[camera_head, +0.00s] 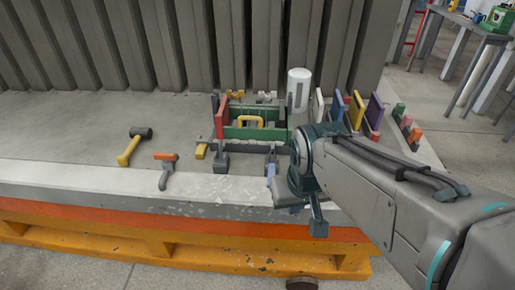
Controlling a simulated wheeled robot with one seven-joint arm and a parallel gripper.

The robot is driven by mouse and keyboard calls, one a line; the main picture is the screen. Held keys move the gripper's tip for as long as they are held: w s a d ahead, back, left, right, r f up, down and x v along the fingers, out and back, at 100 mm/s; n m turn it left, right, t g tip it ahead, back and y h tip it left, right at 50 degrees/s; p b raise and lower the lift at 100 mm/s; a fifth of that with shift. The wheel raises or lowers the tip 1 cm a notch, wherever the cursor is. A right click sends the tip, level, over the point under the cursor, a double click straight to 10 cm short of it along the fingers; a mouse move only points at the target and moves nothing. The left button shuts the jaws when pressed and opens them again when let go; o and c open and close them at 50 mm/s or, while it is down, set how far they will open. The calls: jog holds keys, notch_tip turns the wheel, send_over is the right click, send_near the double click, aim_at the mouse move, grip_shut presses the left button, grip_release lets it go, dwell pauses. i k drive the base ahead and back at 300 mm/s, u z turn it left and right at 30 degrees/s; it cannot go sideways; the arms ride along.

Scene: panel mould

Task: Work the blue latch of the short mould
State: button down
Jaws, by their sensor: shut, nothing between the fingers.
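The mould (255,133) stands on the concrete slab, with green long sides and a red upright plate (222,116) at its left end. A yellow handle (250,120) shows within it. A small pale blue part (270,172) shows at the mould's front right, just left of my wrist; it looks like the blue latch, but its position is too small to read. My gripper (318,228) is shut and empty, pointing down by the slab's front edge. My wrist hides the mould's right front corner. I cannot tell whether the gripper touches anything.
A white cylinder (299,88) and several coloured panels (356,110) stand behind my wrist. A ribbed grey wall (180,45) closes the back. The slab's left is largely clear.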

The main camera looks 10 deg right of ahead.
aim_at(271, 166)
jog(key=z, duration=2.3)
jog(key=k, duration=1.25)
jog(key=u, duration=1.8)
jog(key=i, duration=0.5)
jog(key=z, duration=0.05)
